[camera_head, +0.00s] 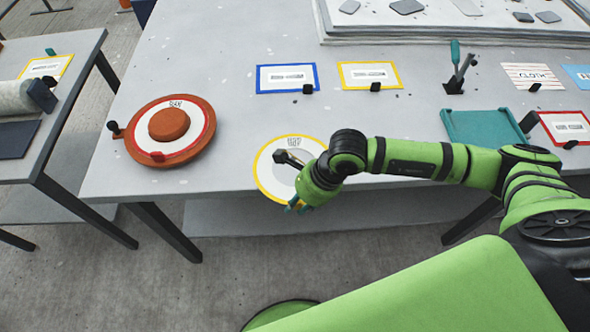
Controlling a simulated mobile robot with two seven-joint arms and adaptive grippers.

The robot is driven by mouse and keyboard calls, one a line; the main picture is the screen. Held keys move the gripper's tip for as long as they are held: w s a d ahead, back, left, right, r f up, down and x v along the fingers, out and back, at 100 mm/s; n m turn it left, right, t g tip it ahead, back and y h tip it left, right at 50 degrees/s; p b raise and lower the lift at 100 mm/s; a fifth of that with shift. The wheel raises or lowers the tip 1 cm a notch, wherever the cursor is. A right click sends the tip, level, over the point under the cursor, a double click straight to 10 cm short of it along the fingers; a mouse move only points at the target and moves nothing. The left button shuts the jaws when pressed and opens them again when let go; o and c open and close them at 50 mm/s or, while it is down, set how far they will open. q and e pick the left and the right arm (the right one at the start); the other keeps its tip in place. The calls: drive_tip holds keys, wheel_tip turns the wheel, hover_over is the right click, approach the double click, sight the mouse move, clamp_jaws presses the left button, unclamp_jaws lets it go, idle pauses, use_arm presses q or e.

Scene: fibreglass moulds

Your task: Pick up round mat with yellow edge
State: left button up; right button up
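The round mat with a yellow edge (264,172) is white with a small printed label near its far side. It lies at the table's front edge, left of my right arm, and its near part appears to reach over that edge. My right gripper (297,204) is at the mat's near right side, with teal tips by the yellow rim. My wrist covers the mat's right part. Whether the fingers are closed on the rim cannot be told. A dark piece (288,157) shows over the mat's middle. My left gripper is not in view.
An orange round mould (204,115) with a red-edged white mat stands left on the grey table (235,110). Blue-edged (287,67) and yellow-edged (369,67) label cards lie behind. A teal tray (480,128) sits right. A side table (75,75) stands left.

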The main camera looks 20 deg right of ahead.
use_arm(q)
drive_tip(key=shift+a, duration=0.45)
use_arm(e)
clamp_jaws()
drive_tip(key=shift+r, duration=0.45)
wheel_tip(320, 180, up, 2)
drive_tip(key=shift+r+b, duration=0.25)
drive_tip(key=shift+b, duration=0.5)
use_arm(q)
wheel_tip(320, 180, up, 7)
drive_tip(key=p, duration=0.8)
use_arm(e)
drive_tip(key=s+d+r, duration=0.3)
drive_tip(key=s+r, duration=0.4)
drive_tip(key=s, duration=0.4)
drive_tip(key=shift+d+r, duration=0.35)
drive_tip(key=shift+d, duration=0.05)
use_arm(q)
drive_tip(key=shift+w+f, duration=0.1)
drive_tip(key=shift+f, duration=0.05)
